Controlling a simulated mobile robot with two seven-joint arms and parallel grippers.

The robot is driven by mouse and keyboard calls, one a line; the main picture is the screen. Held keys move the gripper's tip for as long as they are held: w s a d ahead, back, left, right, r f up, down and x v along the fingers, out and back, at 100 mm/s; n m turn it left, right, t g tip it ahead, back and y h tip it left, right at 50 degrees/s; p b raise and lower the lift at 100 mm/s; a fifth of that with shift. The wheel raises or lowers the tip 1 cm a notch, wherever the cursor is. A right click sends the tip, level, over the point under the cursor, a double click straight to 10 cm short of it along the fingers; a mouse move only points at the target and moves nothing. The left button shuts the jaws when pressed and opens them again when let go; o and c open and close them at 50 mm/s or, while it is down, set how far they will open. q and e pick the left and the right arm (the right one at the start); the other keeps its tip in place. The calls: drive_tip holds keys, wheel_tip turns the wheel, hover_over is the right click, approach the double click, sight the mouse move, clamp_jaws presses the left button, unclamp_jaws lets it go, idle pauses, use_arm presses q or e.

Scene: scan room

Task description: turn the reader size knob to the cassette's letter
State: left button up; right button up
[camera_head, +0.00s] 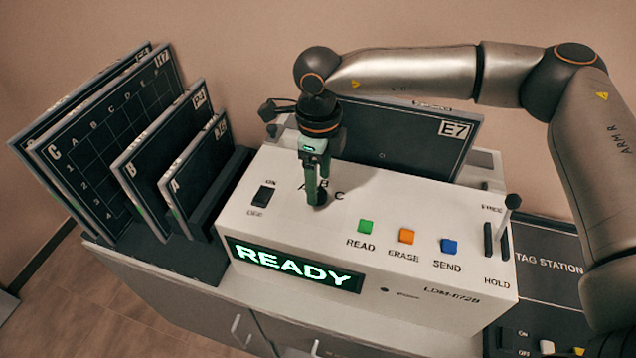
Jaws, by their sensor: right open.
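The white reader (385,235) stands in the middle, its display (293,267) lit with "READY". The size knob (318,198) is a dark round piece on its top, with letters A, B and C around it. My right gripper (317,183) points down at the knob, its green fingertips at or just above it; I cannot tell whether they touch. It is open. The fingers partly hide the knob, so its pointer direction is unclear. A dark cassette (405,145) labelled "E7" stands upright behind the knob in the reader; no size letter shows on its visible part. My left gripper is out of view.
A dark rack (190,262) at left holds several upright cassettes, some marked C and A. The reader top also has an ON/OFF switch (263,196), green (366,226), orange (407,236) and blue (449,246) buttons, and a FREE/HOLD lever (510,212). A tag station (545,265) lies at right.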

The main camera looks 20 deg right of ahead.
drive_tip(key=shift+f, duration=1.35)
drive_tip(key=shift+c, duration=0.4)
clamp_jaws()
